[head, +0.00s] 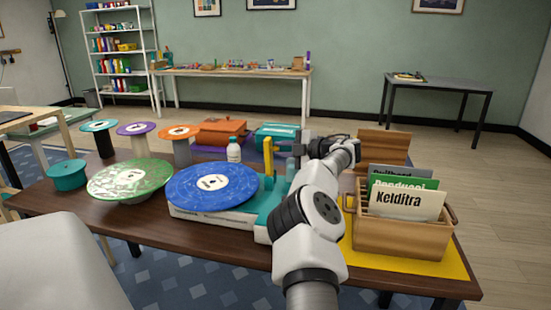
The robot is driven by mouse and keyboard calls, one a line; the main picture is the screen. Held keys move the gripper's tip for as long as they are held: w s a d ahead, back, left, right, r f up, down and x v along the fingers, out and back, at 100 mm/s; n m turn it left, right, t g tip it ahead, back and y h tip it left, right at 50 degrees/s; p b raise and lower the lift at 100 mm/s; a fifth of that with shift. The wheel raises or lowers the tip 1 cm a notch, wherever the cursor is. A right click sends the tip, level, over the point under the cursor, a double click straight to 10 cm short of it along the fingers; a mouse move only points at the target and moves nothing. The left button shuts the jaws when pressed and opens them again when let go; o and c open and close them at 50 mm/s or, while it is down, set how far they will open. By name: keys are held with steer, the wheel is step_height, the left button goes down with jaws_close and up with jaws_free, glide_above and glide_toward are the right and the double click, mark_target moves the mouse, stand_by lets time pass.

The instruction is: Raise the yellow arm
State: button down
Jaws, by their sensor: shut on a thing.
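The yellow arm (268,157) stands at the back right of a turntable (190,212) with a white and teal body. A blue record (213,187) with a pale label lies on the turntable. My gripper (278,148) comes in from the right and is shut on the yellow arm near its upper part. The fingertips are small in the picture, and my wrist hides part of the area behind. How far the yellow arm is tilted is hard to tell.
A wooden crate (401,238) of record sleeves stands right on a yellow mat (455,262). A white bottle (234,150) stands behind the blue record. A green record (130,179), several round stands and a teal pot (67,175) fill the left. An orange case (220,131) is behind.

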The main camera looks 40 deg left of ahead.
steer(key=shift+w+d+f+m+g+y+b, duration=0.15)
steer(key=shift+w+d+f+m+y+b, duration=0.2)
steer(key=shift+y+b, duration=0.35)
steer(key=shift+w+d+f+m+g+y+b, duration=0.25)
steer(key=shift+d+y+b, duration=0.3)
steer(key=shift+b, duration=0.35)
steer(key=c, duration=1.3)
jaws_free()
steer(key=shift+f, duration=0.1)
steer(key=shift+c, duration=0.2)
step_height(320, 180, up, 20)
steer(key=p, duration=0.3)
